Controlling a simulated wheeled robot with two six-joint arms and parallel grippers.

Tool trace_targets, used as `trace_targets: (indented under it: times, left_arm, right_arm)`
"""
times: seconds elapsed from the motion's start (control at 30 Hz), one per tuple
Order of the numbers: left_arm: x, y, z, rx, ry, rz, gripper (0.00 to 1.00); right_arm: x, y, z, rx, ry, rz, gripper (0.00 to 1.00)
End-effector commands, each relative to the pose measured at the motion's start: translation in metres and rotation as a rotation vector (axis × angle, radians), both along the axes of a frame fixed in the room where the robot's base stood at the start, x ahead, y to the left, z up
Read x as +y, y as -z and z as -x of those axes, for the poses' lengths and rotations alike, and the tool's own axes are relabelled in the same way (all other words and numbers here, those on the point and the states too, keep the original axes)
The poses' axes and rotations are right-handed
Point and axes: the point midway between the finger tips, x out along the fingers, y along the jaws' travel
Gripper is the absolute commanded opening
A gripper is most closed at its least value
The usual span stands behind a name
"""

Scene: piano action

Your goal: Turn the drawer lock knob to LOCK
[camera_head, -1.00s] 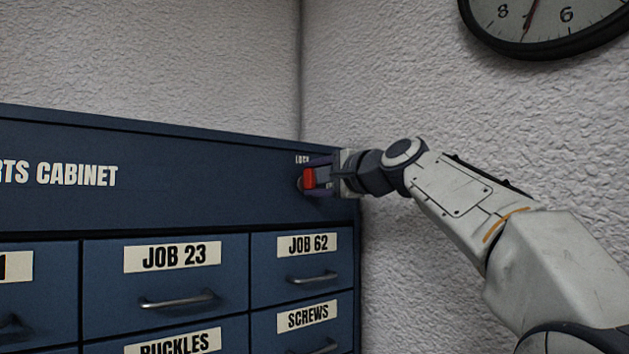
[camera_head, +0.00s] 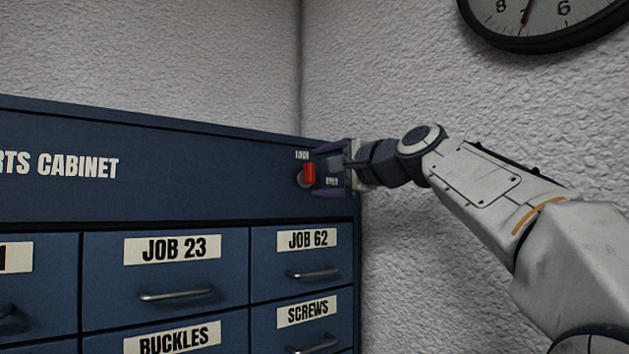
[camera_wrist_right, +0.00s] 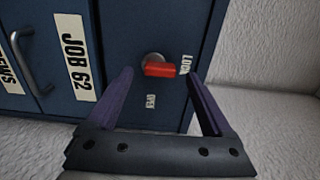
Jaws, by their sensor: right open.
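The drawer lock knob has a red handle (camera_head: 309,174) on a round metal base, at the right end of the cabinet's top panel. In the head view the handle stands upright toward the LOCK label (camera_head: 302,155) above it. The OPEN label (camera_head: 331,181) is to its right. In the right wrist view the red handle (camera_wrist_right: 160,69) points at the LOCK label (camera_wrist_right: 187,65). My right gripper (camera_head: 320,170) is open, its purple fingers spread on either side of the knob and apart from the handle. My left gripper is not in view.
The blue parts cabinet (camera_head: 200,185) has labelled drawers with metal handles, including JOB 62 (camera_head: 314,274) just below the knob. White textured walls meet in a corner behind. A wall clock (camera_head: 540,22) hangs at the upper right.

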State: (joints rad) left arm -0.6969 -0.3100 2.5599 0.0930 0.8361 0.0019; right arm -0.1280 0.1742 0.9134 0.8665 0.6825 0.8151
Motion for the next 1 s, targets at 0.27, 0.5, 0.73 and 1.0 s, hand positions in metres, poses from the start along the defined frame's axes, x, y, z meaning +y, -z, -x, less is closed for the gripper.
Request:
trace_targets:
  times: [0.27,0.5,0.73,1.0]
  left_arm:
    - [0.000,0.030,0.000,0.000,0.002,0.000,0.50]
    - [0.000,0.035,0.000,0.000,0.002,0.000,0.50]
    - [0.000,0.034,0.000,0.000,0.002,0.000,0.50]
    - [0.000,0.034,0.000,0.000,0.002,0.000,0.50]
  right_arm:
    - [-0.033,0.003,0.045,-0.003,0.003,0.000,0.85]
    - [-0.044,0.002,0.061,0.001,0.000,0.001,0.85]
    - [-0.044,0.001,0.061,0.001,-0.001,0.001,0.85]
    - [-0.044,0.001,0.061,0.001,0.000,0.002,0.85]
